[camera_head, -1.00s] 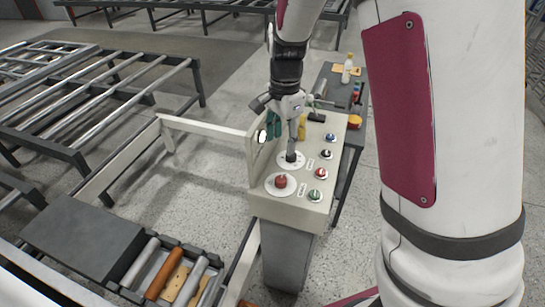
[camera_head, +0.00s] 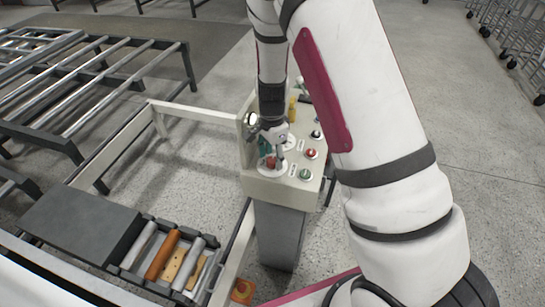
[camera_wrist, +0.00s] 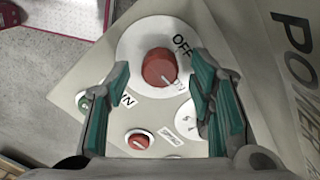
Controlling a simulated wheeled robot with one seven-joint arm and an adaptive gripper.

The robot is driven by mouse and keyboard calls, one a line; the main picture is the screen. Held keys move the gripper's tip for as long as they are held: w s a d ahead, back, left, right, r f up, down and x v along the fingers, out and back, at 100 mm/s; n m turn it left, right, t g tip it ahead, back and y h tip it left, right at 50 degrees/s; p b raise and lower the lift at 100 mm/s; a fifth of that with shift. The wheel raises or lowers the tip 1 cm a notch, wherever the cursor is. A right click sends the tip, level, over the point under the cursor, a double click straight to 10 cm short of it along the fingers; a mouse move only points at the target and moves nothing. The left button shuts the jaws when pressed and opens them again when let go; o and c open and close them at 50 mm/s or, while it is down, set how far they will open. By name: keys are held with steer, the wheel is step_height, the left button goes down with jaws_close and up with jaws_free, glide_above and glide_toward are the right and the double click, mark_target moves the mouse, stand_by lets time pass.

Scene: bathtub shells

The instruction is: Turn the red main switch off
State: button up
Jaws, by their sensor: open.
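The red main switch (camera_wrist: 158,66) is a round knob on a white disc (camera_wrist: 132,48) in the wrist view. "OFF" is printed at the disc's upper right, and a white mark on the knob faces the lower right. In the head view the switch (camera_head: 270,163) sits at the near end of the control box top (camera_head: 256,188), partly hidden by my gripper (camera_head: 272,151). My gripper (camera_wrist: 162,75) is open, with one teal finger on each side of the knob. Gaps show between the knob and both fingers.
A smaller red knob (camera_wrist: 139,140), a green button (camera_wrist: 83,102) and a dial (camera_wrist: 187,120) lie close by on the panel. In the head view, a small red knob (camera_head: 311,154) and green button (camera_head: 305,174) line its right side.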

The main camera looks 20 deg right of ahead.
steer(key=shift+f, duration=0.4)
steer(key=shift+c, duration=0.3)
steer(key=c, duration=1.1)
